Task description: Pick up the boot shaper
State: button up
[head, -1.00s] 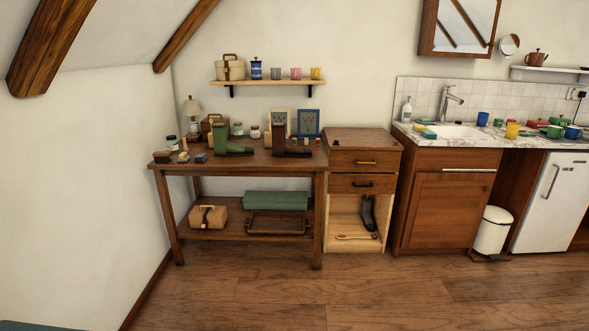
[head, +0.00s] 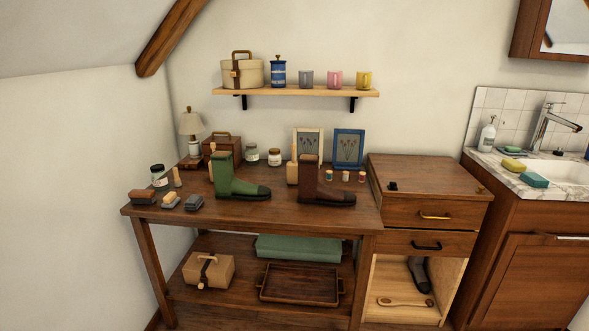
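A pale wooden piece with an upright knob (head: 292,172) stands on the workbench, just left of the brown boot (head: 316,188) and partly hidden by it; it looks like the boot shaper, but I cannot be sure. A dark grey boot-like shape (head: 419,274) stands in the open compartment at the right, partly hidden. My gripper is not in view.
The workbench (head: 250,212) also holds brushes (head: 170,200), jars (head: 252,154), picture frames (head: 348,147) and a lamp (head: 191,125). A tray (head: 300,285) lies on its lower shelf. A drawer cabinet (head: 425,178) adjoins at the right, beside the sink counter (head: 515,190).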

aim_at(292, 167)
jog(key=i+l+u, duration=0.15)
jog(key=i+u, duration=0.2)
jog(key=i, duration=0.75)
jog(key=i+j, duration=0.2)
jog(key=i, duration=0.3)
jog(key=i+j+u, duration=0.1)
jog(key=i, duration=0.4)
jog(key=j, duration=0.1)
